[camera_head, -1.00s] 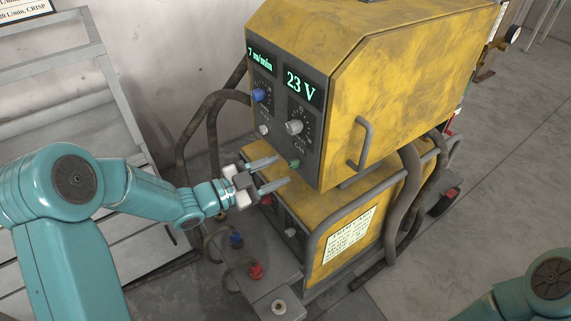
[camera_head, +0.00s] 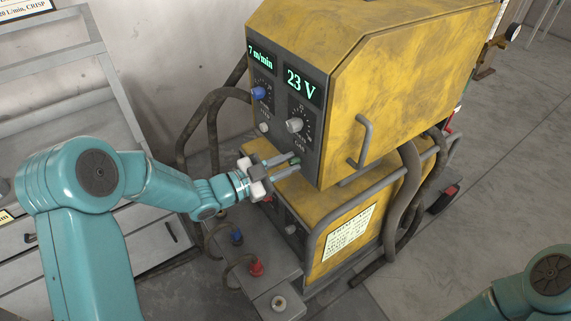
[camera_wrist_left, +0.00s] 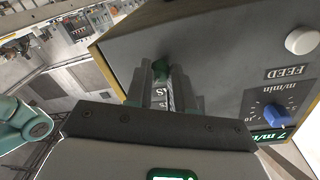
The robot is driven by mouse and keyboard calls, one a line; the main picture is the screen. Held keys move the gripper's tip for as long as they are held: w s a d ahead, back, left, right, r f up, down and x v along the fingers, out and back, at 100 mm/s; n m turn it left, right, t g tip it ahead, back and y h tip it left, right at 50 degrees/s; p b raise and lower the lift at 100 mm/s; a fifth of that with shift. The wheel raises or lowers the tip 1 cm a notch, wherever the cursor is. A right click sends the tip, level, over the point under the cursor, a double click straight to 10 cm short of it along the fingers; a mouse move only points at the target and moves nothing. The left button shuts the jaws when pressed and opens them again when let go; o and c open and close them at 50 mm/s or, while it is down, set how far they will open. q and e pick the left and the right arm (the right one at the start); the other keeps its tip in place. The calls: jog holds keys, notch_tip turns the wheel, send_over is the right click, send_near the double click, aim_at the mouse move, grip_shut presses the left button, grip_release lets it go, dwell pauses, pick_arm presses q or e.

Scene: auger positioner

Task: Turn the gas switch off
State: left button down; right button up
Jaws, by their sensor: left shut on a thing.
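The gas switch is a small green knob (camera_head: 295,161) low on the dark front panel of the yellow welding unit (camera_head: 400,75). It also shows in the left wrist view as a green knob (camera_wrist_left: 160,68) between the fingertips. My left gripper (camera_head: 286,163) comes in from the left and is shut on the green knob, one finger on each side. The knob's exact turned angle is partly hidden by the fingers. Of my right arm only a teal part shows at the bottom right; its gripper is out of view.
Above the switch are a grey-white dial (camera_head: 294,126), a blue dial (camera_head: 258,93), a white button (camera_head: 264,128) and a display (camera_head: 303,85) reading 23 V. Thick hoses (camera_head: 190,135) loop at the left. Red (camera_head: 257,268) and blue (camera_head: 237,237) plugs stand below the gripper.

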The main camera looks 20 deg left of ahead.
pick_arm(q)
jog(key=shift+n, duration=0.4)
jog(key=n, duration=0.3)
jog(key=shift+f+b, duration=0.1)
jog(key=shift+b, duration=0.2)
jog(key=n, duration=0.4)
jog(key=shift+n+t, duration=0.3)
jog(key=shift+n, duration=0.1)
jog(key=n, duration=0.4)
jog(key=shift+n, duration=0.4)
jog(key=n+p, duration=0.1)
jog(key=n, duration=0.4)
jog(key=shift+s+d+t, duration=0.1)
jog(key=shift+t, duration=0.3)
jog(key=shift+n, duration=0.3)
jog(key=c, duration=1)
grip_release()
